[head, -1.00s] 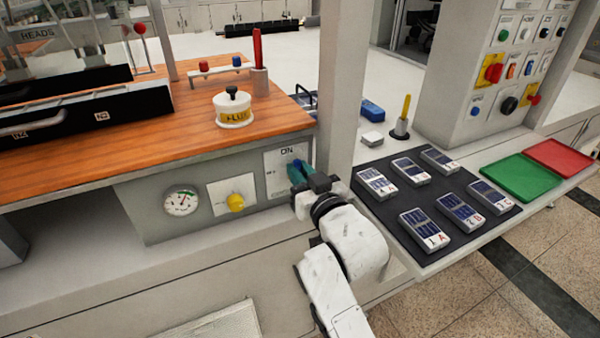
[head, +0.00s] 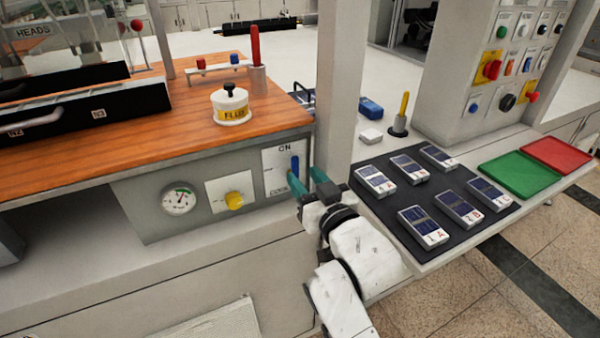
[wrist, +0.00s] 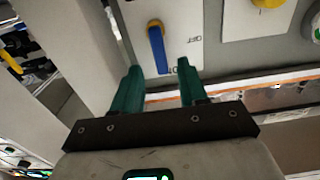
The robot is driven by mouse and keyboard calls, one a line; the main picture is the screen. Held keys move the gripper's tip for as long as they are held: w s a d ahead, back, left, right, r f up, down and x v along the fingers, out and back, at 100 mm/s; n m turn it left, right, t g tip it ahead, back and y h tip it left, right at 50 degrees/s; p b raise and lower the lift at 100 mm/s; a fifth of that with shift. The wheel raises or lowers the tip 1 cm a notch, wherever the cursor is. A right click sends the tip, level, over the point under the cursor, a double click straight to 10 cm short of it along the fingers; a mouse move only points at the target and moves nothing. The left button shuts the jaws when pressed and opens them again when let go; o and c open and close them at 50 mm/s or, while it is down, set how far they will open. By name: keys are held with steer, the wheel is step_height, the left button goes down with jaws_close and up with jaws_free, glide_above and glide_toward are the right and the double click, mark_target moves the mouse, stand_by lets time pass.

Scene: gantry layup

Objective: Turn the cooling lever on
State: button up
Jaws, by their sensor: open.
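The cooling lever (head: 295,166) is a blue handle on a white plate (head: 271,178) set in the grey front panel. It stands upright, its free end up by the ON mark. The wrist view shows the scene upside down: there the blue lever (wrist: 157,50) runs from its yellow pivot towards the wooden edge. My gripper (head: 304,172) is open, with its teal fingers spread in front of the plate. In the wrist view my gripper (wrist: 160,64) has nothing held between its fingers, which appear on either side of the lever's end. The lever's lower part is hidden in the head view.
A white post (head: 340,90) rises just right of the lever plate. A yellow knob (head: 234,200) and a round gauge (head: 178,199) sit to the left. A dark mat (head: 440,230) with several modules lies to the right of my gripper.

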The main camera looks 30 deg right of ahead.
steer(key=s, duration=0.7)
steer(key=shift+b, duration=0.3)
